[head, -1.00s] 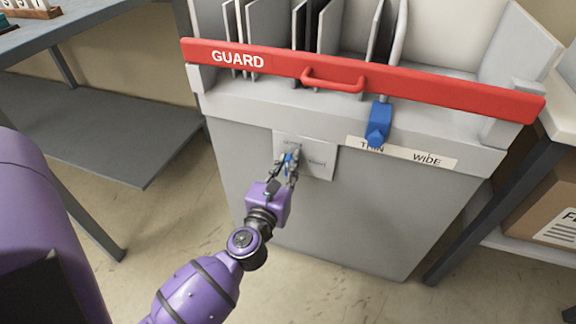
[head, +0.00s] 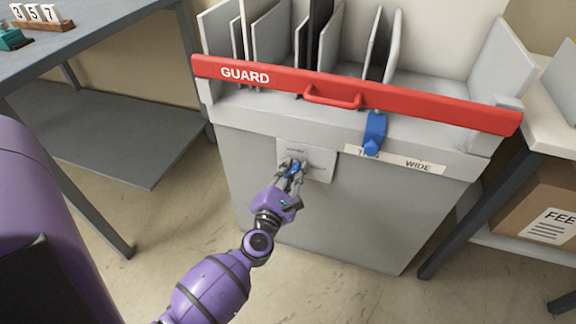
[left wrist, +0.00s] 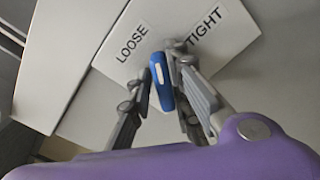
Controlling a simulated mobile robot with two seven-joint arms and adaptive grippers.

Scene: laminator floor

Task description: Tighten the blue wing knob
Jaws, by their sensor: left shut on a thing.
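The blue wing knob (head: 293,168) sits on a pale label plate (head: 321,162) on the front of the grey machine. In the left wrist view the blue wing knob (left wrist: 161,82) has a white mark along it, and the plate (left wrist: 225,42) reads LOOSE and TIGHT. The knob's marked end lies between the two words. My left gripper (head: 291,170) is at the plate with its fingers on both sides of the knob, shut on it. It also shows in the left wrist view (left wrist: 165,85). My right gripper is not in view.
A red GUARD bar (head: 350,95) with a handle crosses the machine above the plate. A blue lever (head: 375,132) hangs over the THIN/WIDE strip (head: 405,162). A grey table (head: 95,50) stands at left, a shelf with a box (head: 545,205) at right.

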